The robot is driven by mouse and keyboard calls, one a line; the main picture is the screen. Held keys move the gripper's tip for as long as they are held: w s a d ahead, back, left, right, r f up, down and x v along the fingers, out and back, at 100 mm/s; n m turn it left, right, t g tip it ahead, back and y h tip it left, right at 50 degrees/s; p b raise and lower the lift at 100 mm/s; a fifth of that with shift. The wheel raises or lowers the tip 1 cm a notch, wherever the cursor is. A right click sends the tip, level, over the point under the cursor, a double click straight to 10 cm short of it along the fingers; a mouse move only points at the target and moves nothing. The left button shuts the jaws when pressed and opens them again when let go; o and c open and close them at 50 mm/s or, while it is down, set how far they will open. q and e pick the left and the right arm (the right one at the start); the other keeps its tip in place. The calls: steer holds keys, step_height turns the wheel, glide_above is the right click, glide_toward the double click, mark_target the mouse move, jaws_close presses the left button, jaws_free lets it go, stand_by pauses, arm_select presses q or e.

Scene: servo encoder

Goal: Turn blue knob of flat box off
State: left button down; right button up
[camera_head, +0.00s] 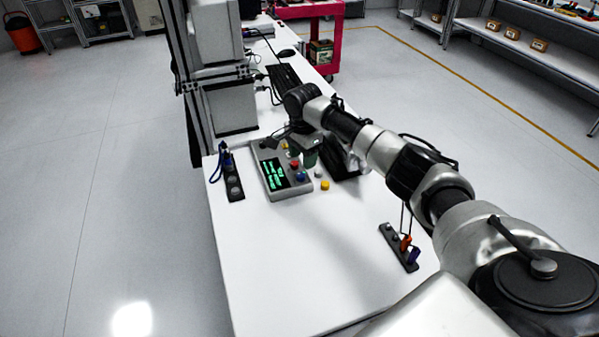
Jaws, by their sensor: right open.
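The flat box (263,184) is a grey panel lying on the white table, with a dark screen (271,173) showing green text. Its blue knob (301,177) is near the box's right edge, just below a red knob (295,164). How the blue knob is turned is too small to tell. My right arm reaches in from the right, and my right gripper (303,152) is open, pointing down over the upper right part of the box. It is above the red and blue knobs in the picture; whether it touches anything is unclear. My left gripper is not in view.
A black strip with a blue cable (234,184) lies left of the box. Another strip with orange and purple plugs (402,249) lies at front right. A yellow button (325,185) is beside the box. A keyboard (284,82) is behind. The table's front is clear.

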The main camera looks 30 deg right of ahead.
mark_target(301, 175)
steer(key=f, duration=0.5)
steer(key=shift+a+f, duration=0.15)
steer(key=shift+a, duration=0.2)
steer(key=shift+d+f, duration=0.1)
steer(key=shift+f, duration=0.3)
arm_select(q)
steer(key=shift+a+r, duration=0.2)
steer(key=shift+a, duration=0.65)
arm_select(e)
steer(key=shift+c, duration=0.3)
steer(key=c, duration=0.9)
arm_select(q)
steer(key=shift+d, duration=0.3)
